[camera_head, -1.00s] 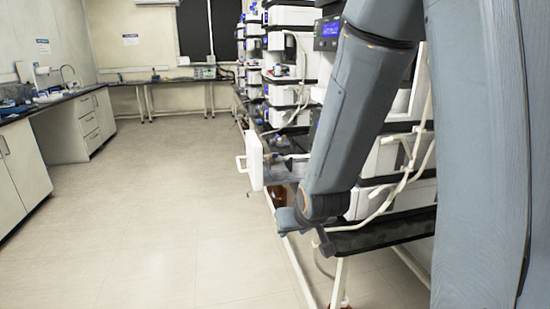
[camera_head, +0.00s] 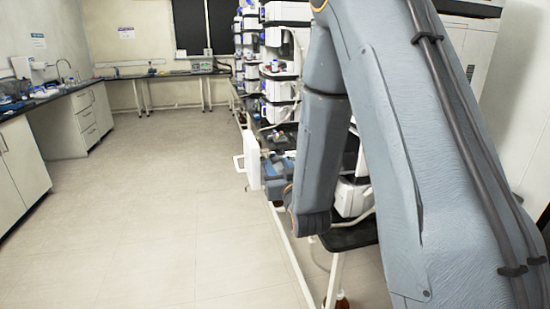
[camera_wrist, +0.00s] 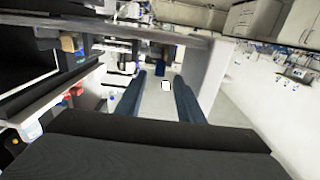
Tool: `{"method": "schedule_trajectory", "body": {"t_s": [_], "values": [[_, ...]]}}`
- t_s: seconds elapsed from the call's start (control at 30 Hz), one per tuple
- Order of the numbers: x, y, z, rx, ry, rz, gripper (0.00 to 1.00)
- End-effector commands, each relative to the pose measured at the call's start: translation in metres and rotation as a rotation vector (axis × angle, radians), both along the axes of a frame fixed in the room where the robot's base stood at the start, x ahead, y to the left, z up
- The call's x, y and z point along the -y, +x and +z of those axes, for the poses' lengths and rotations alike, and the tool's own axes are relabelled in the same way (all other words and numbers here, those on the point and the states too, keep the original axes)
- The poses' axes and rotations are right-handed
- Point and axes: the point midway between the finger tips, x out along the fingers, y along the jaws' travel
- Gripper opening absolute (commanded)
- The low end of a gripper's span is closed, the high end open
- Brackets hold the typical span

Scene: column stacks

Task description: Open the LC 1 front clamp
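My gripper (camera_wrist: 157,84) is open in the wrist view, its two blue fingers well apart. A small white block shape (camera_wrist: 165,86) shows between the fingers, but I cannot tell whether it is near or far. In the head view my gripper (camera_head: 276,172) is partly visible beside a white panel with a handle (camera_head: 251,162), just right of it. I cannot make out the LC 1 front clamp in either view. My arm hides much of the nearer instrument stacks in the head view.
Column instrument stacks (camera_head: 282,60) stand along the bench at right of centre. A pale flat panel (camera_wrist: 208,78) lies close to the right finger in the wrist view. The floor (camera_head: 170,220) is clear on the left, up to the counter (camera_head: 70,100).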

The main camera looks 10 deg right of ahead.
Motion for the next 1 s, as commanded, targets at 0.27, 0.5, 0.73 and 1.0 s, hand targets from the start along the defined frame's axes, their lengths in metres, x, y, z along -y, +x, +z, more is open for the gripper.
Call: {"method": "schedule_trajectory", "body": {"t_s": [0.27,0.5,0.73,1.0], "values": [[0.000,0.037,0.001,0.000,0.000,0.000,0.34],[0.000,0.045,0.000,-0.002,0.000,0.000,0.34],[0.000,0.045,0.000,-0.002,0.000,0.000,0.23],[0.000,0.045,0.000,-0.003,0.000,0.000,0.00]]}}
